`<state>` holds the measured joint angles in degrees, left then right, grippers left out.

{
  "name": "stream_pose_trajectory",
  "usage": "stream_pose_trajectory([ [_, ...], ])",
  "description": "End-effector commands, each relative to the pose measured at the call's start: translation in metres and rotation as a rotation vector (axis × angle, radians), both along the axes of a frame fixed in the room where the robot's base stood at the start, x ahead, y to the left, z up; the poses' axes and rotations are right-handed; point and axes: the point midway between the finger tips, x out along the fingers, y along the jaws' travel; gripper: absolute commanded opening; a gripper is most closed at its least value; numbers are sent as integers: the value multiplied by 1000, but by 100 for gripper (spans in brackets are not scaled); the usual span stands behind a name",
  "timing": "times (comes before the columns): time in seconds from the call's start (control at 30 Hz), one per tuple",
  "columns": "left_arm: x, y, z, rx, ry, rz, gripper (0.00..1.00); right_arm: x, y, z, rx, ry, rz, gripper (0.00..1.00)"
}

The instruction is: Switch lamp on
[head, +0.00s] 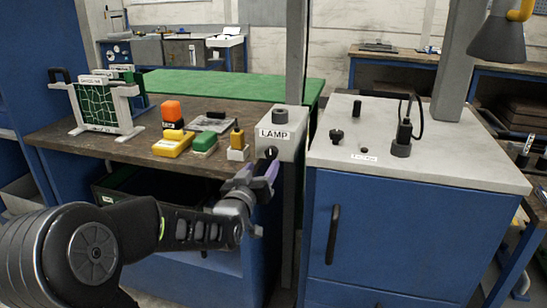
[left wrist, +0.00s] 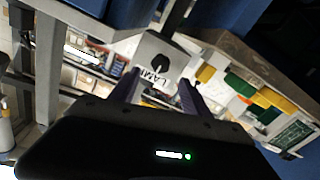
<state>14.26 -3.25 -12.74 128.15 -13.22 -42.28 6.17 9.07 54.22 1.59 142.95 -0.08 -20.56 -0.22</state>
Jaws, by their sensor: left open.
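A light grey box labelled LAMP (head: 282,133) stands at the right end of the wooden bench, by a grey post. A black knob (head: 271,152) is on its front face. The left wrist view shows the box (left wrist: 150,50) tilted, its dark knob (left wrist: 159,64) between my finger lines. My left gripper (head: 266,168) is open and empty, its purple fingers just in front of and below the knob. In the head view its fingertips partly overlap the knob area; I cannot tell whether they touch it. A grey lamp shade (head: 498,42) hangs at the upper right. My right gripper is not in view.
Left of the box, the bench holds a yellow case (head: 172,144), a green case (head: 204,143), an orange block (head: 172,112) and a green net rack (head: 97,105). A blue cabinet (head: 390,235) with a pale top stands right. A post (head: 297,60) rises behind the box.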

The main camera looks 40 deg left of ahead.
Motion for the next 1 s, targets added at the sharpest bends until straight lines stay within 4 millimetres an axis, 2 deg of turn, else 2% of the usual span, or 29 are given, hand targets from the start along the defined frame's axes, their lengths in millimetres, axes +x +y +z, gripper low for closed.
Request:
stream_pose_trajectory([
  [0.17, 13, 4, 0, 0, 2, -1, 55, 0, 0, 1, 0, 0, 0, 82],
  [0.43, 52, 17, -1, 0, 3, -2, 55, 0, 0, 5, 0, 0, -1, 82],
  [0.6, 69, 24, 0, 0, 2, -1, 55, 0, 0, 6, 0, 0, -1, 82],
  [0.93, 73, 25, 0, 0, 1, 0, 55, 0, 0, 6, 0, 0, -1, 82],
  [1.0, 73, 25, 0, 0, 1, 0, 50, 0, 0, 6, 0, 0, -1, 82],
])
